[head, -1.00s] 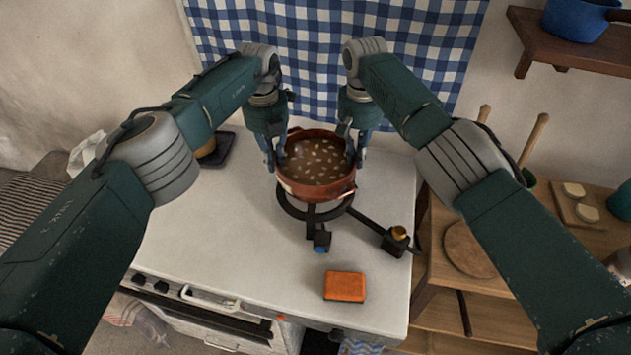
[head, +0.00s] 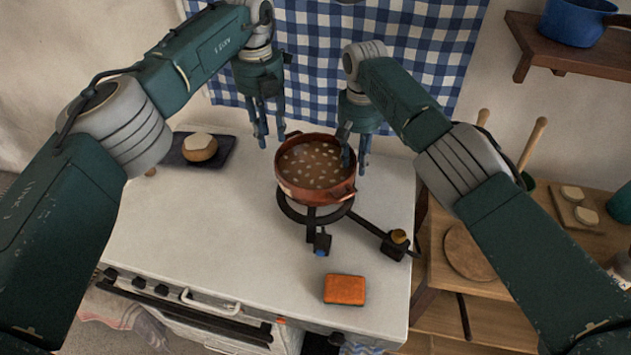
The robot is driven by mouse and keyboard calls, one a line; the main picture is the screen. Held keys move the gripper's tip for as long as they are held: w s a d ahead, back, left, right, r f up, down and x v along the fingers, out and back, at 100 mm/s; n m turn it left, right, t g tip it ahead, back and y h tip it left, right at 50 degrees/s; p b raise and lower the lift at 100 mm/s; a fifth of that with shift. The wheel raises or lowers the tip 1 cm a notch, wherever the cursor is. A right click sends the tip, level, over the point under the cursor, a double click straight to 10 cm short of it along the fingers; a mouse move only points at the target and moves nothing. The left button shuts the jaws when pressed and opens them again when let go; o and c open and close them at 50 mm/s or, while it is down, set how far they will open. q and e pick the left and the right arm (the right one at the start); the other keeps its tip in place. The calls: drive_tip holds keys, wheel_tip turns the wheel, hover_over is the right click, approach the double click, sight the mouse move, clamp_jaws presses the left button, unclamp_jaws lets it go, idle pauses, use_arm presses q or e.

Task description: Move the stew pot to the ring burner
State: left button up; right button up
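The stew pot (head: 300,190) is a reddish-brown pot full of brown stew with pale pieces. It sits on the black ring burner (head: 310,217) on the white stove top and looks level. My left gripper (head: 271,142) is up and to the left of the pot, clear of it, with its fingers apart and nothing between them. My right gripper (head: 354,160) is at the pot's right rim, its fingers pointing down. Its fingers look parted, but I cannot tell whether it touches the right handle, which is partly hidden.
An orange sponge-like block (head: 344,289) lies in front of the burner. A black valve arm with a brass knob (head: 398,237) reaches right from the burner. A round brown pot with a pale top (head: 200,147) stands on a dark mat at the back left.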

wheel_tip(320, 180, up, 12)
drive_tip(key=shift+a, duration=0.2)
idle(0.4)
drive_tip(key=shift+f, duration=0.15)
idle(0.3)
